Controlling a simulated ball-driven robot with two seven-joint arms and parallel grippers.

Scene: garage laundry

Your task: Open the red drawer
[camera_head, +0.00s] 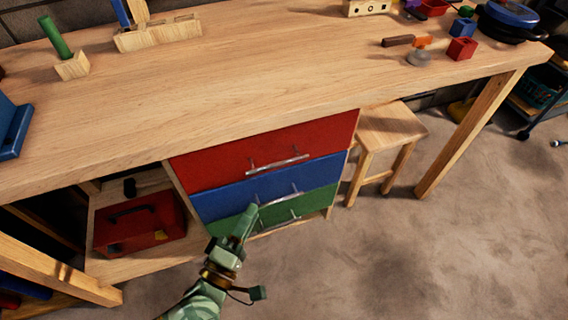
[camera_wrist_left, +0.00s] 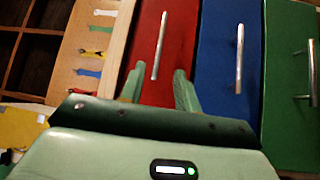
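The red drawer (camera_head: 225,160) is the top one of a stack under the workbench and looks shut. Its silver bar handle (camera_head: 278,163) is on its front. In the left wrist view the red drawer (camera_wrist_left: 183,50) is straight ahead, its handle (camera_wrist_left: 160,45) running upright between and beyond the fingers. My left gripper (camera_head: 248,210) is in front of the drawers, seen over the lower ones in the head view. In the wrist view its two green fingers (camera_wrist_left: 159,85) are apart with nothing between them. They look short of the handle. My right gripper is not in view.
Below the red drawer are a blue drawer (camera_head: 225,200) and a green drawer (camera_head: 315,203), each with a similar handle. A red toolbox (camera_head: 140,225) sits on the shelf to the left. A wooden stool (camera_head: 393,127) stands to the right. The floor in front is clear.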

